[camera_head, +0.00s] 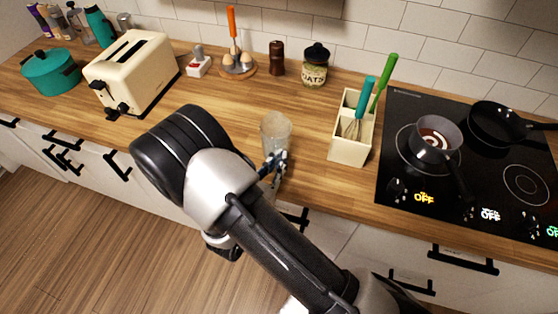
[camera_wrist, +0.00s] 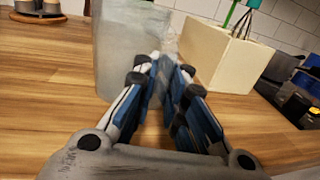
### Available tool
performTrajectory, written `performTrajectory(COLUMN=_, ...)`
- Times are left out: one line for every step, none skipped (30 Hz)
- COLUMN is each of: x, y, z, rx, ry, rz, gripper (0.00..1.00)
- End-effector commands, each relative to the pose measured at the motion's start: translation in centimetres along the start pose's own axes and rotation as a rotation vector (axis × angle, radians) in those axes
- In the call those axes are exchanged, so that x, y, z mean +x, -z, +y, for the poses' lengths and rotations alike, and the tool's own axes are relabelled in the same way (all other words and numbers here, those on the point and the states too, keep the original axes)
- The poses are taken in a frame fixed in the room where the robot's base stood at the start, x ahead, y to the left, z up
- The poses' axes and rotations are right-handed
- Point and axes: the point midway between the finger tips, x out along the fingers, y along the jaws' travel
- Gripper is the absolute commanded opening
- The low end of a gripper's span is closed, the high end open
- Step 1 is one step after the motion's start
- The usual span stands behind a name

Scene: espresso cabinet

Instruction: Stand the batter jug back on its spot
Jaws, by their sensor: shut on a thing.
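The batter jug (camera_head: 276,131) is a frosted, see-through vessel near the front middle of the wooden counter, roughly upright. It also shows in the wrist view (camera_wrist: 125,50), just beyond my fingers. My gripper (camera_head: 277,163) is at the jug's near side. In the wrist view my blue-padded fingers (camera_wrist: 163,72) are closed together on the jug's near side, at what looks like its handle. The fingers hide most of that grip. I cannot tell whether the jug's base touches the counter. No marked spot for it is clear in either view.
A cream utensil box (camera_head: 350,146) with a whisk and green-handled tool stands right of the jug, beside the black hob (camera_head: 400,190) with a saucepan (camera_head: 436,140). An oats jar (camera_head: 315,70), pepper mill (camera_head: 277,58) and egg stand (camera_head: 238,68) are behind. Bare counter lies left, toward the toaster (camera_head: 130,70).

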Motion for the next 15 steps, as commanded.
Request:
performTrajectory(x=0.0, y=0.32, z=0.0, rx=0.0, ry=0.0, rz=0.0, gripper=0.0)
performTrajectory(x=0.0, y=0.28, z=-0.01, rx=0.0, ry=0.0, rz=0.0, gripper=0.1)
performTrajectory(x=0.0, y=0.23, z=-0.01, rx=0.0, ry=0.0, rz=0.0, gripper=0.13)
performTrajectory(x=0.0, y=0.22, z=-0.01, rx=0.0, ry=0.0, rz=0.0, gripper=0.15)
performTrajectory(x=0.0, y=0.21, z=-0.01, rx=0.0, ry=0.0, rz=0.0, gripper=0.17)
performTrajectory(x=0.0, y=0.2, z=0.0, rx=0.0, ry=0.0, rz=0.0, gripper=0.19)
performTrajectory(x=0.0, y=0.2, z=0.0, rx=0.0, ry=0.0, rz=0.0, gripper=0.21)
performTrajectory(x=0.0, y=0.19, z=0.0, rx=0.0, ry=0.0, rz=0.0, gripper=0.23)
performTrajectory(x=0.0, y=0.19, z=0.0, rx=0.0, ry=0.0, rz=0.0, gripper=0.26)
performTrajectory(x=0.0, y=0.19, z=0.0, rx=0.0, ry=0.0, rz=0.0, gripper=0.28)
performTrajectory(x=0.0, y=0.19, z=0.0, rx=0.0, ry=0.0, rz=0.0, gripper=0.3)
performTrajectory(x=0.0, y=0.19, z=0.0, rx=0.0, ry=0.0, rz=0.0, gripper=0.32)
performTrajectory(x=0.0, y=0.19, z=0.0, rx=0.0, ry=0.0, rz=0.0, gripper=0.32)
performTrajectory(x=0.0, y=0.19, z=0.0, rx=0.0, ry=0.0, rz=0.0, gripper=0.32)
performTrajectory(x=0.0, y=0.19, z=0.0, rx=0.0, ry=0.0, rz=0.0, gripper=0.32)
